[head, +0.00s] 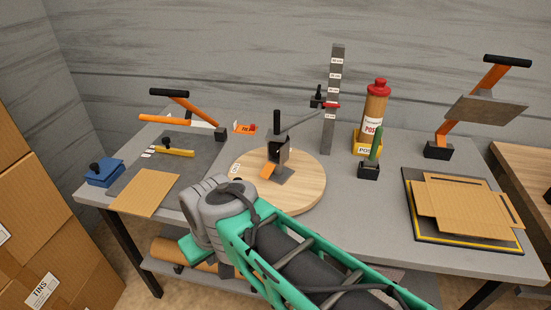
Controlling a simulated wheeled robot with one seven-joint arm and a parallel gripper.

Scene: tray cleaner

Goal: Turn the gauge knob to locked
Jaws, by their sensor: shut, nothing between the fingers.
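A tall grey gauge post (334,130) with white labels stands upright at the back of the grey table. A small black knob (317,98) sits on its left side, partway up, beside a red pointer (331,105). The knob is too small to tell how it is turned. My green and grey arm (285,265) reaches in from the bottom right, its grey joint over the front table edge. My gripper cannot be made out; nothing of mine touches the gauge.
A round wooden board (305,195) bears a black clamp-like fixture (279,155) in front of the gauge. A red-capped bottle (374,110) and a black holder (369,171) stand right of it. Flat cardboard (465,208) lies at right. Boxes (40,240) stack at far left.

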